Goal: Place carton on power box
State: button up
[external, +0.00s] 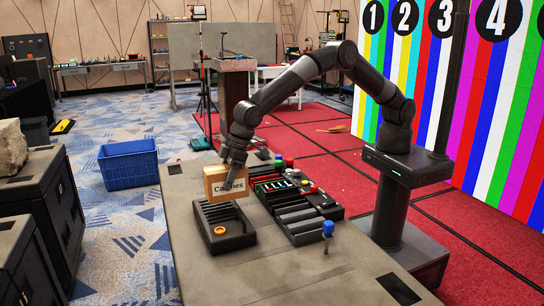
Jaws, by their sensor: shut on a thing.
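The carton (216,189), a small tan box with a cream label, stands upright over the back end of a black slotted tray on the grey table. My gripper (233,178) reaches down from above and is shut on the carton, its fingers covering part of the right side. I cannot tell whether the carton touches the tray below it. No thing is clearly marked as the power box. Large black cases (62,208) stand at the left, apart from the table.
The black slotted tray (247,238) holds an orange ring (220,230). A black rack (312,229) with coloured items lies to its right. A blue crate (128,166) is on the floor. The table's front left is clear.

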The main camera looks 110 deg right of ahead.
jog(key=shift+w+a+f, duration=0.1)
jog(key=shift+f, duration=1.85)
jog(key=shift+f, duration=0.1)
jog(key=o, duration=1.6)
jog(key=shift+f, duration=0.1)
jog(key=shift+c, duration=0.2)
